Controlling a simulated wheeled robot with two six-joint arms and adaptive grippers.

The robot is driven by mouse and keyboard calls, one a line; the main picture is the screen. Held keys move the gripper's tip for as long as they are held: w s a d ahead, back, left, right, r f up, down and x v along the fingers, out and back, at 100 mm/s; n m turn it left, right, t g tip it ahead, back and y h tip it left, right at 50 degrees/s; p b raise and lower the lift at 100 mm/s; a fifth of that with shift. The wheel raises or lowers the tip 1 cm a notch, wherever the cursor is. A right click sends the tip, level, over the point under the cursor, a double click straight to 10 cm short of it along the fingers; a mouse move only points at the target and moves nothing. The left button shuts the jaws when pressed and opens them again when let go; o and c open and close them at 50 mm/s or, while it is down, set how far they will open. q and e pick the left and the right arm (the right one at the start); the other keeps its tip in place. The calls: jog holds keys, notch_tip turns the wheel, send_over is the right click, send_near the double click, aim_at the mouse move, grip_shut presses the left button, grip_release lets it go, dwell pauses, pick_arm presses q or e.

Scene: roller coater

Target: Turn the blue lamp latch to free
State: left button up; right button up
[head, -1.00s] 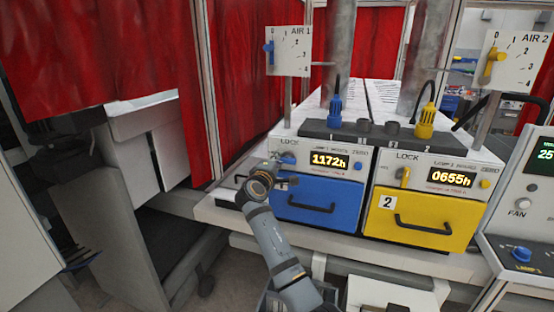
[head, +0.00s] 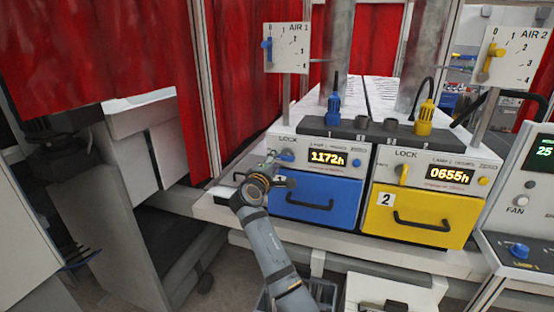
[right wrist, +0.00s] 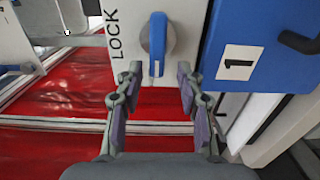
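The blue lamp latch (head: 286,156) is on the white panel of the blue lamp unit, beside its LOCK label. In the right wrist view the blue handle (right wrist: 157,50) sits on a round grey base, and its long side lies square to the line of the LOCK lettering's edge of the panel only roughly. My right gripper (right wrist: 158,78) is open and faces the panel. The handle's end shows between its two fingertips, with gaps on both sides. In the head view my right gripper (head: 274,168) is just left of and below the latch. My left gripper is out of view.
The blue drawer (head: 315,203) with a black handle is below the latch. The yellow unit (head: 415,215) stands to its right. A 1172h display (head: 327,158) is right of the latch. Red curtains (head: 245,70) hang behind and to the left.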

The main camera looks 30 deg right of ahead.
jog(key=v, duration=0.5)
jog(key=shift+s, duration=0.1)
jog(key=shift+d, duration=0.1)
jog(key=shift+f, duration=0.1)
